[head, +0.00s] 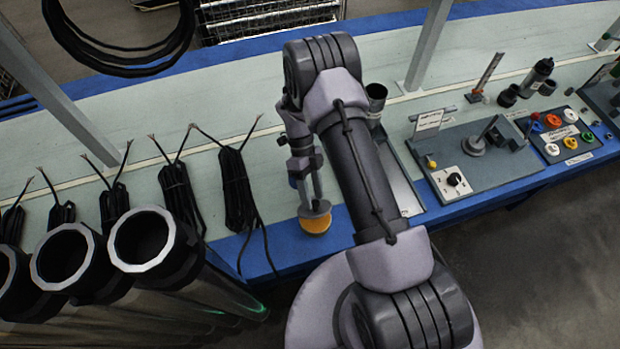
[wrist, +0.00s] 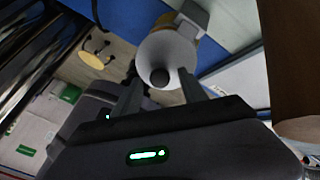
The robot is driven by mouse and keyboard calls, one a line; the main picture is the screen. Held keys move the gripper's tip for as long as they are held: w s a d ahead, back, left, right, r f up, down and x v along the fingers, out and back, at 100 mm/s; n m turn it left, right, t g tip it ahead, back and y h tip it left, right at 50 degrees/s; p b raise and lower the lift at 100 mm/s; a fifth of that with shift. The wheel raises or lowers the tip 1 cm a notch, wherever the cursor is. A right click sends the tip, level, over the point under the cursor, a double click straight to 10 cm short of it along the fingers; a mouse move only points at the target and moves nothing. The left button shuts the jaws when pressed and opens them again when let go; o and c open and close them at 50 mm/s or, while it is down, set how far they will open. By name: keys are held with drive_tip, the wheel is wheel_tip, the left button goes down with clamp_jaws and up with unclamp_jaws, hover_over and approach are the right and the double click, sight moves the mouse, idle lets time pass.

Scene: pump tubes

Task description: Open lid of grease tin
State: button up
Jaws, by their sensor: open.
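The grease tin (head: 315,224) is a small orange-yellow tin at the front edge of the bench, with a grey lid (head: 314,209) on top. In the wrist view the lid (wrist: 152,47) is a pale round disc with a dark round knob (wrist: 160,78) at its middle; part of the yellow body (wrist: 178,22) shows beyond it. My gripper (head: 311,196) points down at the lid from above. In the wrist view my gripper (wrist: 160,92) is open, with one finger on each side of the knob. I cannot tell whether the fingers touch the lid.
Tubes with pale rims (head: 142,240) stand at the left front. Black cable bundles (head: 236,190) lie on the bench left of the tin. A grey tray (head: 400,185) is close on the right, then a board with a dial (head: 455,180). A dark cup (head: 376,97) stands behind my arm.

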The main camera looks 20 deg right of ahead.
drive_tip(key=p+v, duration=0.3)
drive_tip(key=v, duration=1.3)
drive_tip(key=shift+w+r, duration=0.15)
drive_tip(key=shift+r, duration=0.25)
drive_tip(key=shift+c, duration=0.4)
